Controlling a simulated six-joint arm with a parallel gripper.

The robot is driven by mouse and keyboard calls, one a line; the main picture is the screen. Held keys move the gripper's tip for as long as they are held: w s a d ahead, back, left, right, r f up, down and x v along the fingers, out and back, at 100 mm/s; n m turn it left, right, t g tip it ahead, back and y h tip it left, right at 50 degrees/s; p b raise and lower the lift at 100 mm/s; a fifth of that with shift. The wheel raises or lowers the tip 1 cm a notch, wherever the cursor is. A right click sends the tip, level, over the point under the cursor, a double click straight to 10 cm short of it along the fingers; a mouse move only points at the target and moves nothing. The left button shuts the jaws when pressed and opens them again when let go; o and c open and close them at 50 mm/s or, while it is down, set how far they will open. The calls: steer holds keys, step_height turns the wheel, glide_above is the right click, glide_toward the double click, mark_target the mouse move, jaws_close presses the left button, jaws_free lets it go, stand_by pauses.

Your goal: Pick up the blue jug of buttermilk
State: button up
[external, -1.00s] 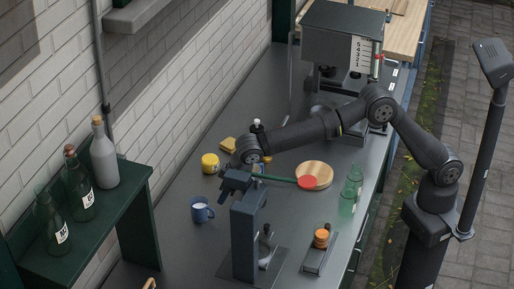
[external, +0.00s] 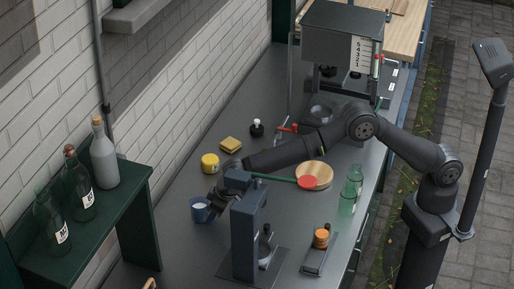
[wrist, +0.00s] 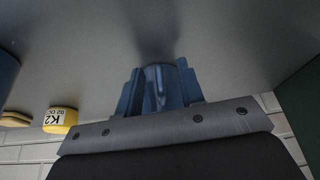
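The blue jug (external: 200,214) stands on the grey counter at the left, with white contents showing at its top. My gripper (external: 213,198) is down at the jug, at its right side in the external view, and hides part of it. In the wrist view the blue jug (wrist: 160,88) is between the two fingers of my gripper (wrist: 161,95), one on each side. The fingers are close against it. I cannot tell whether they press on it.
A dark blue press stand (external: 244,235) rises just right of my gripper. A yellow tin (external: 209,163) and a yellow block (external: 230,145) are behind the jug.

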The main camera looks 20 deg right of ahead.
jaws_close()
steer(key=shift+r, duration=0.15)
stand_by(0.4)
steer(key=shift+r, duration=0.7)
step_height(320, 180, up, 3)
steer(key=shift+w+f, duration=0.1)
steer(key=shift+f, duration=0.05)
steer(key=w+d+r, duration=0.6)
steer(key=w+d, duration=0.1)
steer(key=d, duration=0.1)
steer(key=shift+w+d+r, duration=0.3)
steer(key=shift+d, duration=0.05)
stand_by(1.8)
